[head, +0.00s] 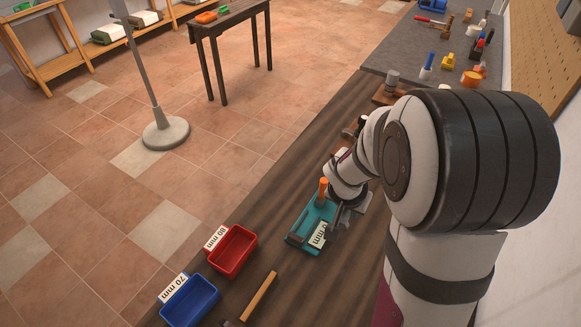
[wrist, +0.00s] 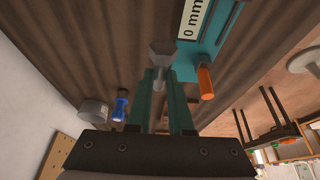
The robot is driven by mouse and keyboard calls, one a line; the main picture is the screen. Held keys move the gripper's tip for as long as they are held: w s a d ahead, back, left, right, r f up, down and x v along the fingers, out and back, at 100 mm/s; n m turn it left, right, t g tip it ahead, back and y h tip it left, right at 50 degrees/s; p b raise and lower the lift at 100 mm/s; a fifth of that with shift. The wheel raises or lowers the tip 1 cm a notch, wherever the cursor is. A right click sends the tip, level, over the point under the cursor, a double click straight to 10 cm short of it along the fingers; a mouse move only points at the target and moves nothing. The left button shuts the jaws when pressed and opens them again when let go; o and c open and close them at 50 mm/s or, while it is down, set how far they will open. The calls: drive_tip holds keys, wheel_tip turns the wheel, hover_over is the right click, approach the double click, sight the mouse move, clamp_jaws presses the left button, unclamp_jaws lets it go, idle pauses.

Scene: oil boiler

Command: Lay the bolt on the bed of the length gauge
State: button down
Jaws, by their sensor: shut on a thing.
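The length gauge (head: 300,240) is a teal block with a white "mm" label and an orange knob, lying on the brown wooden bench. It also shows in the wrist view (wrist: 212,48), to the upper right of my fingers. My gripper (wrist: 163,78) is shut on the grey bolt (wrist: 162,53), whose wide head sticks out beyond the two teal fingertips. The bolt appears beside the gauge, not clearly over its bed. In the head view my gripper (head: 341,224) is at the gauge's right side, and I cannot make out the bolt there.
A red bin (head: 232,250) labelled 80 mm and a blue bin (head: 190,302) labelled 70 mm stand left of the gauge. A wooden strip (head: 259,296) lies near them. A blue-handled object (wrist: 120,106) and a grey cylinder (wrist: 93,110) stand left of my fingers.

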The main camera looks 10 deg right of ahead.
hover_over(309, 221)
drive_tip(key=s, duration=0.2)
drive_tip(key=f, duration=0.5)
drive_tip(key=shift+w+a+f, duration=0.2)
drive_tip(key=shift+w+a, duration=0.05)
drive_tip(key=shift+a, duration=0.15)
drive_tip(key=shift+w+a+f, duration=0.1)
drive_tip(key=shift+f, duration=1.05)
drive_tip(key=shift+w+a+f, duration=0.1)
drive_tip(key=shift+f, duration=1.05)
drive_tip(key=c, duration=0.8)
unclamp_jaws()
drive_tip(key=shift+r, duration=0.15)
